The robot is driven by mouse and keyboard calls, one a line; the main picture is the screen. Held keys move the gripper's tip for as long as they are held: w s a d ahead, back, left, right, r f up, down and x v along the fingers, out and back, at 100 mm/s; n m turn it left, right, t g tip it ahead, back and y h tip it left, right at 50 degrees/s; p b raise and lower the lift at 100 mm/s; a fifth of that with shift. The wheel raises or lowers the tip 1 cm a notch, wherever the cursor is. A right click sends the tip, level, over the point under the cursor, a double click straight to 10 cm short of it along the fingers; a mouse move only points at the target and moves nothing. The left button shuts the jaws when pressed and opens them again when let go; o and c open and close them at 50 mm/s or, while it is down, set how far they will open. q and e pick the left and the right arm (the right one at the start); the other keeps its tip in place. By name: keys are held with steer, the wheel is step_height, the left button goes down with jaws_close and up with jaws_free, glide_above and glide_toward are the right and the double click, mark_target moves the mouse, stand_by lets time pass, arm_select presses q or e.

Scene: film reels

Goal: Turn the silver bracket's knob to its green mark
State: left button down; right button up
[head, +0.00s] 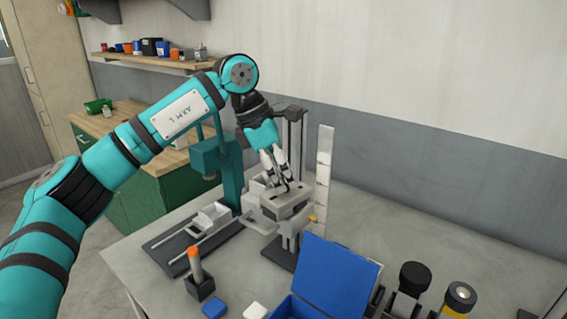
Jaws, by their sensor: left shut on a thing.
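A silver-grey block-like bracket (287,203) sits on the pale ledge of an upright stand near the middle of the table. My left gripper (284,184) reaches down from above, its fingertips at the top of this bracket. Its fingers are closed on a small dark part there, which appears to be the knob. The fingers hide most of it, so I cannot tell its angle. I cannot make out a green mark. My right gripper is not in view.
An open blue box (338,277) stands in front. An orange-topped stick in a black holder (201,285) stands at front left. A teal press-like stand (222,160) is left of the bracket and a tall pale strip (324,180) right. The table's back right is clear.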

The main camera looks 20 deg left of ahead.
arm_select(q)
steer(key=shift+w+m+g+p, duration=0.1)
steer(key=shift+m+g+p, duration=0.5)
steer(key=shift+m+p, duration=0.7)
steer(key=shift+m, duration=0.3)
steer(key=c, duration=1)
jaws_free()
steer(key=v, duration=1.2)
steer(key=shift+a, duration=0.15)
steer(key=shift+w, duration=0.1)
